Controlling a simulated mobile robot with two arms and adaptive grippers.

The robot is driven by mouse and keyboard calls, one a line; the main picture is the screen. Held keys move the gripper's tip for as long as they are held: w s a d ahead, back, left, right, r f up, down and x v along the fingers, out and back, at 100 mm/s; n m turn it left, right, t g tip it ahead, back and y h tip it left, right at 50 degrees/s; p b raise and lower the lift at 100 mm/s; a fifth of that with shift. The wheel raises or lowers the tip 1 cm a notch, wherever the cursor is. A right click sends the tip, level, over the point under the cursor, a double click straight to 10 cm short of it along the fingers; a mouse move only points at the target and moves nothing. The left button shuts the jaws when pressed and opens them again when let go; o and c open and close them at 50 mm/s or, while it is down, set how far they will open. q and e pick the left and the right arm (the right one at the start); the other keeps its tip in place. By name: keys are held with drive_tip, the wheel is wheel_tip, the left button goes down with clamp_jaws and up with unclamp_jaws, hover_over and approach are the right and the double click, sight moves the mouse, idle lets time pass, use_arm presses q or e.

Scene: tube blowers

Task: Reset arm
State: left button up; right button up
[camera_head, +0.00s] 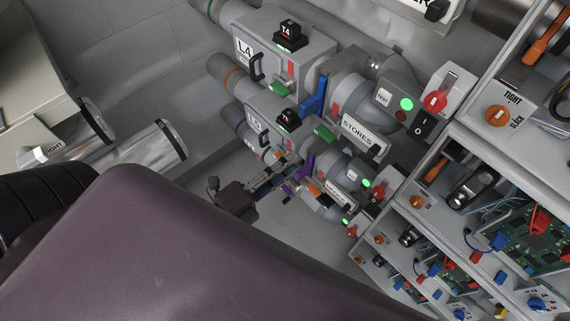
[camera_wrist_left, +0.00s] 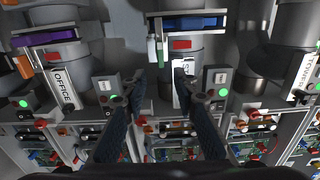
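My left gripper (camera_head: 284,173) reaches in among the lower tube blowers in the head view, beyond the large dark arm link in the foreground. In the left wrist view its two fingers (camera_wrist_left: 158,78) are apart, with nothing held between them. Past the fingertips is a grey blower tube with a blue handle (camera_wrist_left: 190,22) across its top, a green lever (camera_wrist_left: 153,52) and a white label partly hidden by the right finger. Whether a finger touches the blower, I cannot tell. My right gripper is in neither view.
The STORES blower (camera_head: 362,133) and its blue handle (camera_head: 313,97) stand above the gripper. Shelves with circuit boards (camera_head: 530,240) fill the right side. In the left wrist view the OFFICE blower (camera_wrist_left: 66,88) is at left. Bare grey floor (camera_head: 225,165) lies left of the gripper.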

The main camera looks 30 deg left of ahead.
use_arm(q)
drive_tip(key=shift+s+a, duration=0.1)
drive_tip(key=shift+s, duration=0.1)
idle(0.4)
drive_tip(key=s+a+f+n+g+y, duration=0.15)
drive_tip(key=f+n, duration=0.25)
drive_tip(key=f, duration=0.6)
drive_tip(key=s+a+f+n+g+y, duration=0.1)
drive_tip(key=s+f+n+g+y, duration=0.15)
drive_tip(key=f, duration=0.75)
drive_tip(key=s+a+f+n+g+y, duration=0.15)
drive_tip(key=f+n, duration=0.35)
drive_tip(key=f, duration=0.6)
drive_tip(key=s+f+n+g, duration=0.4)
drive_tip(key=s+f+g, duration=0.1)
drive_tip(key=s+f, duration=0.5)
drive_tip(key=s+f+n+g, duration=0.4)
drive_tip(key=s+f, duration=0.6)
drive_tip(key=s, duration=0.5)
drive_tip(key=shift+a+f+g+y, duration=0.25)
drive_tip(key=shift+a+g+y, duration=0.1)
drive_tip(key=shift+g, duration=0.4)
